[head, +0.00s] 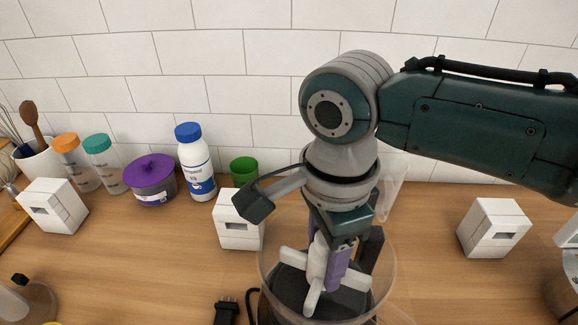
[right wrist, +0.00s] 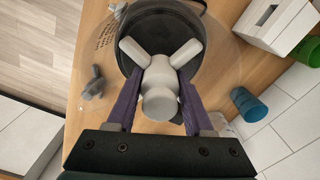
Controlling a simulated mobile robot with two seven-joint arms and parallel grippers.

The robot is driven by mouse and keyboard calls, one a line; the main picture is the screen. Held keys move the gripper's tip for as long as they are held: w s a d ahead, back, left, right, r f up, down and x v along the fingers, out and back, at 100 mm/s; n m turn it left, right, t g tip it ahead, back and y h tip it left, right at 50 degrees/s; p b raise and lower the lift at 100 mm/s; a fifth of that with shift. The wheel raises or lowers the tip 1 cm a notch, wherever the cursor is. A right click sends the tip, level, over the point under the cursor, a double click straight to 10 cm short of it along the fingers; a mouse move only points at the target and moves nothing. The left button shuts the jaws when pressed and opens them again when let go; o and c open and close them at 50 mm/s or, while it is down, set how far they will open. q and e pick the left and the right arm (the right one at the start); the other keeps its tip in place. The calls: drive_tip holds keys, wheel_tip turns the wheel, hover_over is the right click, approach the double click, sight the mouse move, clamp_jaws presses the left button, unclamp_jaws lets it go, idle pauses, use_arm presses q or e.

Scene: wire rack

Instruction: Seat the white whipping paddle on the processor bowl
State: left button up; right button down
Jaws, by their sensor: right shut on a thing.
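The white whipping paddle (head: 316,262) is between the purple fingers of my right gripper (head: 332,262), which is shut on its hub. In the right wrist view the paddle (right wrist: 160,78) shows its round hub towards the camera and two blunt arms spreading away. The clear processor bowl (head: 268,262) surrounds the paddle in the head view, with a dark floor below it. In the right wrist view the bowl's dark floor (right wrist: 165,28) lies behind the paddle. Whether the paddle touches the bowl's centre is hidden. My left gripper is not in view.
White boxes (head: 494,228) stand right and left of the bowl. A blue-capped bottle (head: 195,165), purple-lidded pot (head: 150,180) and green cup (head: 243,171) stand by the tiled wall. A black plug (head: 227,311) lies left of the bowl. A grey bladed piece (right wrist: 94,84) shows beside the bowl.

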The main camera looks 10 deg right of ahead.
drive_tip(key=shift+r+p, duration=0.1)
drive_tip(key=shift+p, duration=0.3)
drive_tip(key=shift+f, duration=0.2)
idle(0.6)
drive_tip(key=shift+f, duration=0.25)
idle(0.5)
drive_tip(key=shift+f, duration=0.35)
drive_tip(key=shift+f, duration=0.25)
idle(0.4)
drive_tip(key=shift+f+b, duration=0.35)
drive_tip(key=shift+b, duration=0.05)
drive_tip(key=shift+f, duration=0.45)
idle(0.4)
